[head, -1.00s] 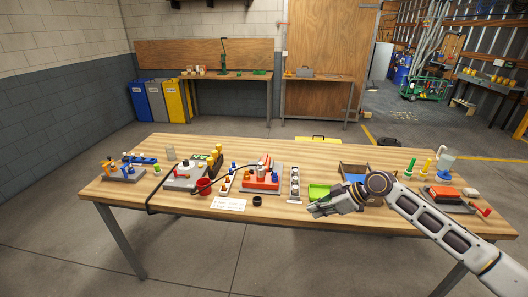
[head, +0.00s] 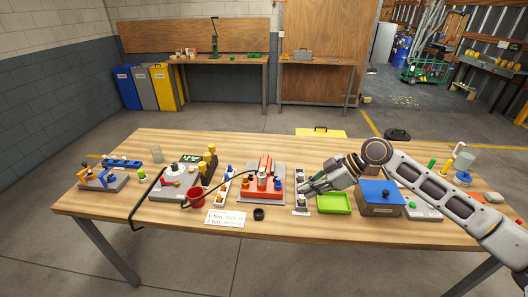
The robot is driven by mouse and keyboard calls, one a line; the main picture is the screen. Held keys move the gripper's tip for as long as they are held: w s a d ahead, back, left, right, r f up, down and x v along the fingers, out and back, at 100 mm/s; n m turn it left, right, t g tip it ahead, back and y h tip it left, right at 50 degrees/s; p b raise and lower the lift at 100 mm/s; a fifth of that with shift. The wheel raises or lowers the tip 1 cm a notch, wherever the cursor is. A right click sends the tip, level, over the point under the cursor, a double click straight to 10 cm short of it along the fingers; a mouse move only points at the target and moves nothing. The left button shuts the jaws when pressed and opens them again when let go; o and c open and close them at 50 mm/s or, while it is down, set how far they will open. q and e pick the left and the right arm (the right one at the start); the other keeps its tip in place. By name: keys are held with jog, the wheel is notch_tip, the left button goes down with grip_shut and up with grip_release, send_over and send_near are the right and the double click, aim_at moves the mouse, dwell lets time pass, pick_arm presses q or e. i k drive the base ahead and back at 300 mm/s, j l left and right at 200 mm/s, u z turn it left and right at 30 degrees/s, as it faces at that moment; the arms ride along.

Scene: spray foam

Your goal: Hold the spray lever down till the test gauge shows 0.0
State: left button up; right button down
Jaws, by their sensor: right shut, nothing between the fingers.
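My right gripper (head: 308,187) is shut and empty, above the narrow grey strip with several round fittings (head: 302,204) and just left of the green tray (head: 334,203). Its arm comes in from the right. A grey unit (head: 178,188) stands on the left half of the table, with a small red handle (head: 170,183), a dark display panel (head: 190,158) and a black hose. Its reading is too small to make out. At the right back stands a pale bottle with a bent white spout (head: 459,152). I cannot tell for sure which part is the spray lever. My left gripper is out of view.
A red device on a grey base (head: 263,177) is left of my gripper. A red cup (head: 195,195), black ring (head: 258,214) and printed card (head: 228,218) lie near the front.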

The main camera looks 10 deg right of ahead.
aim_at(266, 156)
jog(key=i, duration=1.05)
